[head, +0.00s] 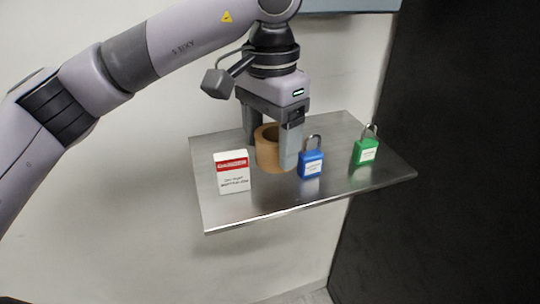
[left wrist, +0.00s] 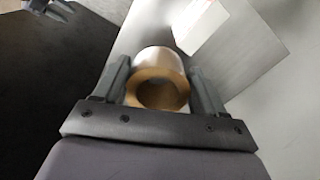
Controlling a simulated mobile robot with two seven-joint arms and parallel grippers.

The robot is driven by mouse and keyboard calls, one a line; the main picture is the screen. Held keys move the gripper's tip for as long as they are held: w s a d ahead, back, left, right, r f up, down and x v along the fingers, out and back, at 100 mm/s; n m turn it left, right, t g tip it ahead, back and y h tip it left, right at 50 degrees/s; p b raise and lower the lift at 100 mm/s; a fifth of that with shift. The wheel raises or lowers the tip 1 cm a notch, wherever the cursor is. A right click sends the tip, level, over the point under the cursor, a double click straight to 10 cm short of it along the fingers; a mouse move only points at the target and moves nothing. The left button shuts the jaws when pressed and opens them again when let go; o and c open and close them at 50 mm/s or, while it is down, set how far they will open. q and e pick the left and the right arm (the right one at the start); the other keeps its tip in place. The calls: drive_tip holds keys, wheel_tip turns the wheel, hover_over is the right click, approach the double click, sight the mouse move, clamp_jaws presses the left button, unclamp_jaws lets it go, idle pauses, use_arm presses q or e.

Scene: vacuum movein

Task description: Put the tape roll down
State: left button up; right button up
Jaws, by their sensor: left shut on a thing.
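The brown tape roll (head: 268,152) is between the fingers of my left gripper (head: 270,150), over the metal shelf (head: 270,197). My left gripper points down and is shut on the roll. In the left wrist view the roll (left wrist: 158,78) sits between the two fingers (left wrist: 160,85), its open ring facing the camera. I cannot tell whether the roll's underside touches the shelf.
A white box with a red label (head: 233,172) stands left of the roll. A blue padlock (head: 311,164) stands close at its right, and a green padlock (head: 365,152) farther right. The shelf's front strip is bare. A dark panel (head: 460,150) is at right.

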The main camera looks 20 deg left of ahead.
use_arm(q)
wheel_tip(320, 180, down, 4)
drive_tip(key=shift+r, duration=0.2)
drive_tip(key=shift+w+a+f+p, duration=0.1)
drive_tip(key=shift+w+f+p, duration=0.1)
drive_tip(key=shift+p, duration=0.15)
drive_tip(key=shift+f, duration=0.1)
drive_tip(key=shift+f+b, duration=0.2)
drive_tip(key=shift+b, duration=0.1)
drive_tip(key=o, duration=1.1)
drive_tip(key=shift+r, duration=0.1)
